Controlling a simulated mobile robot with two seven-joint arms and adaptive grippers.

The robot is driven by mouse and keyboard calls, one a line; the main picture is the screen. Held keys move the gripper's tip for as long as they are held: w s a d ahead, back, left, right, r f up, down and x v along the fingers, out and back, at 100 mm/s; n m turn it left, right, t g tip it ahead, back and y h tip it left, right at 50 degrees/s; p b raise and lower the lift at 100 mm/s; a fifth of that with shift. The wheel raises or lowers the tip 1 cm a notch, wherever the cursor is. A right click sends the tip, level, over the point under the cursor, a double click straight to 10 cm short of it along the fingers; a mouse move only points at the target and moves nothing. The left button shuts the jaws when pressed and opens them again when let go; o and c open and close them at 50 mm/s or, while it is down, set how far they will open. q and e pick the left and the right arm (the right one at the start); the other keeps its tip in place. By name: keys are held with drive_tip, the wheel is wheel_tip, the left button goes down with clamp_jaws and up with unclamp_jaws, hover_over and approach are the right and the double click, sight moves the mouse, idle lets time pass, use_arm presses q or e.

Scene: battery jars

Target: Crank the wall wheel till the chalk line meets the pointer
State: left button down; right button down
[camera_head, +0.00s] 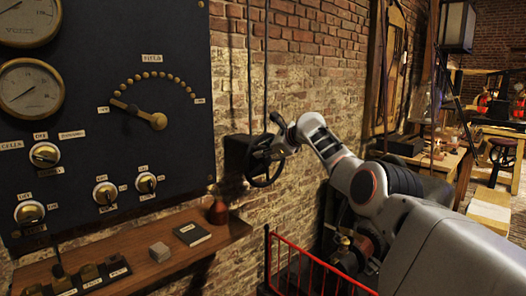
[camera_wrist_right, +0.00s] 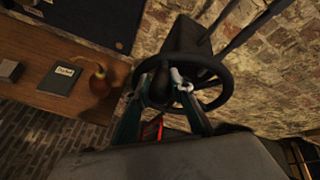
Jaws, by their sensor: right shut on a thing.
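The dark spoked wall wheel (camera_head: 264,178) stands out from a dark box on the brick wall, right of the black panel. It also shows in the wrist view (camera_wrist_right: 222,92). My right gripper (camera_head: 279,140) is at the wheel's upper right side, shut on part of it. In the wrist view its two fingers (camera_wrist_right: 172,88) reach to the near side of the wheel, and the exact part held is hard to make out. A small pale piece shows near the hub. I cannot make out the chalk line or the pointer. My left gripper is out of view.
A red railing (camera_head: 300,262) stands below the wheel. Vertical pipes run up the wall above it.

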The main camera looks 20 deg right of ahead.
drive_tip(key=shift+d, duration=0.15)
drive_tip(key=c, duration=1.7)
unclamp_jaws()
drive_tip(key=shift+s+r, duration=0.2)
drive_tip(key=shift+s, duration=0.15)
drive_tip(key=shift+s+d+r, duration=0.2)
drive_tip(key=shift+s+r, duration=0.05)
drive_tip(key=shift+s, duration=0.35)
drive_tip(key=shift+v, duration=4.9)
